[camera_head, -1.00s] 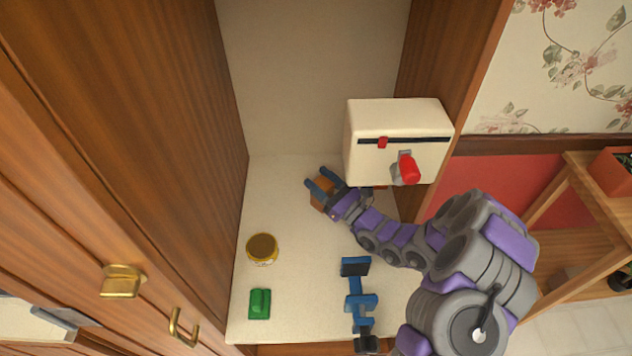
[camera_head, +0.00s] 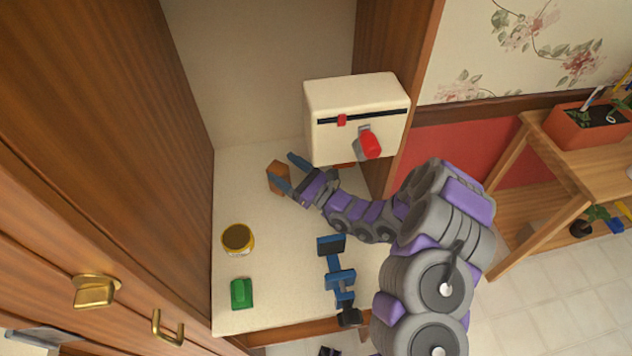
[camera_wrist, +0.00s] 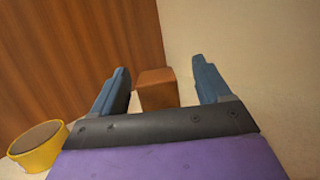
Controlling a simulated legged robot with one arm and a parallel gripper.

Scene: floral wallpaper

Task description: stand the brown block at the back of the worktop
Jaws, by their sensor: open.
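The brown block (camera_head: 278,177) stands at the back of the white worktop (camera_head: 262,262), near the back wall and left side panel. In the wrist view the brown block (camera_wrist: 157,89) stands upright beyond and between my fingers, closer to the left one. My gripper (camera_head: 287,171) is open, with its two blue fingers apart and nothing held between them. In the wrist view my gripper (camera_wrist: 164,88) shows a clear gap between the block and the right finger. The block's lower part is hidden by my gripper's body.
A cream box (camera_head: 357,115) with a red lever is mounted above the worktop, right of my gripper. A yellow tin (camera_head: 238,239), a green object (camera_head: 241,293) and a blue object (camera_head: 338,274) sit toward the front. The middle of the worktop is clear.

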